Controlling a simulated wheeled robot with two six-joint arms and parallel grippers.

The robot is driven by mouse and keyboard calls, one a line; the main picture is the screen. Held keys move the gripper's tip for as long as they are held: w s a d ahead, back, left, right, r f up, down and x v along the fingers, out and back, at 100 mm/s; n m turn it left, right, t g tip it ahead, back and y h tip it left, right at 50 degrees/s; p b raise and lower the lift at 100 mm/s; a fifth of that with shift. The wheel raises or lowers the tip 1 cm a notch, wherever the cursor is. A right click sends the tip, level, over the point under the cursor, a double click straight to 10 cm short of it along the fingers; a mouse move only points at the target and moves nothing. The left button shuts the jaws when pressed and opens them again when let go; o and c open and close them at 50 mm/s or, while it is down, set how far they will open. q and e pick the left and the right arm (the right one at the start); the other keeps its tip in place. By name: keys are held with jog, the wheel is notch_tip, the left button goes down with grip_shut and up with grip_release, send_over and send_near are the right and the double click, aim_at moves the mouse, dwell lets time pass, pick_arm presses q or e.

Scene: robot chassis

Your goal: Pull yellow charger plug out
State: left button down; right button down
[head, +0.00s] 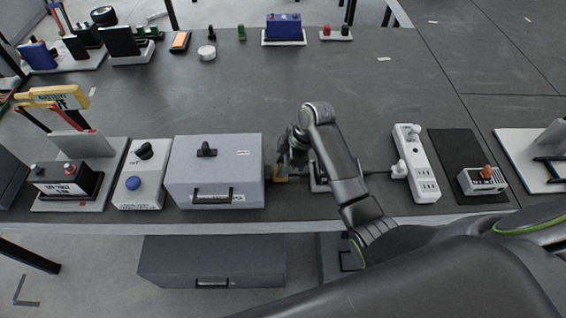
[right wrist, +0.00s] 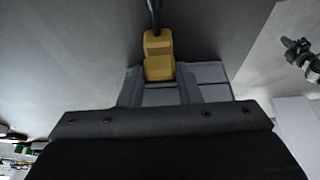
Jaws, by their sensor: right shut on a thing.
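The yellow charger plug (head: 280,173) is just right of the grey box, partly hidden by my right gripper (head: 284,165). In the right wrist view the yellow plug (right wrist: 158,56) sits at the fingertips, with a dark cable or stem leading off its far end. My right gripper is shut on the plug. A small pale-based device (head: 318,178) stands right of the gripper, mostly hidden by my right arm; whether the plug touches it, I cannot tell. My left gripper is not in view.
The grey box with a handle (head: 215,170) is close left of the gripper. A white power strip (head: 416,165) with a white plug and dark cable lies to the right. A grey box with a blue knob (head: 140,173) stands further left.

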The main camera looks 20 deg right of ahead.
jog(key=shift+s+d+r+p, duration=0.1)
jog(key=shift+s+d+p, duration=0.15)
jog(key=shift+d+p, duration=0.45)
jog(key=shift+s+d+r+p, duration=0.1)
jog(key=shift+s+d+p, duration=0.2)
jog(key=shift+d, duration=0.55)
jog(key=shift+d+f, duration=0.15)
jog(key=shift+d, duration=0.2)
jog(key=c, duration=1)
grip_release()
jog(key=shift+d, duration=0.1)
jog(key=shift+c, duration=0.2)
